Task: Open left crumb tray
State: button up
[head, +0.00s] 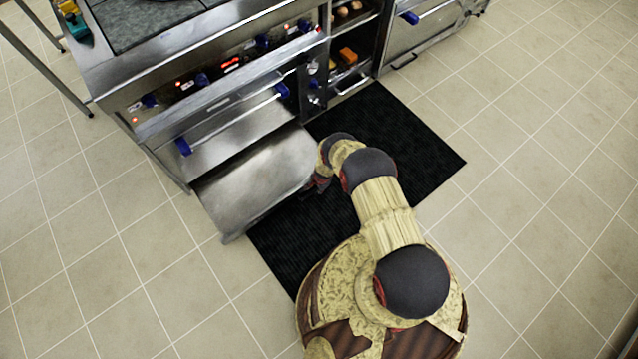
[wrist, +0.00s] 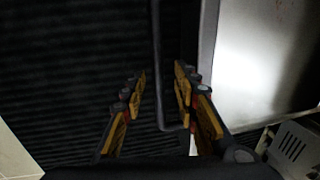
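The left crumb tray (head: 255,180) is a flat steel tray, pulled out from under the front of the range, sticking out over the floor and mat. Its bright metal also shows at the right of the wrist view (wrist: 262,65). My gripper (head: 315,184) is at the tray's front right corner, partly hidden by my arm in the head view. In the wrist view my gripper (wrist: 160,85) has its two yellow fingers apart. A thin dark bar, seemingly the tray's handle (wrist: 158,50), runs between them, closer to the right finger. I see no clear grip on it.
The steel range (head: 220,100) has a blue-ended handle bar and lit controls above the tray. A black ribbed mat (head: 395,135) lies under my arm. Open shelves (head: 350,60) with food stand right of the range. Tiled floor is clear on the left and right.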

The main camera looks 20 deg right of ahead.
notch_tip(320, 180, up, 10)
jog(key=s, duration=0.2)
jog(key=shift+d+r, duration=0.25)
jog(key=shift+d, duration=0.1)
dwell(0.3)
dwell(0.5)
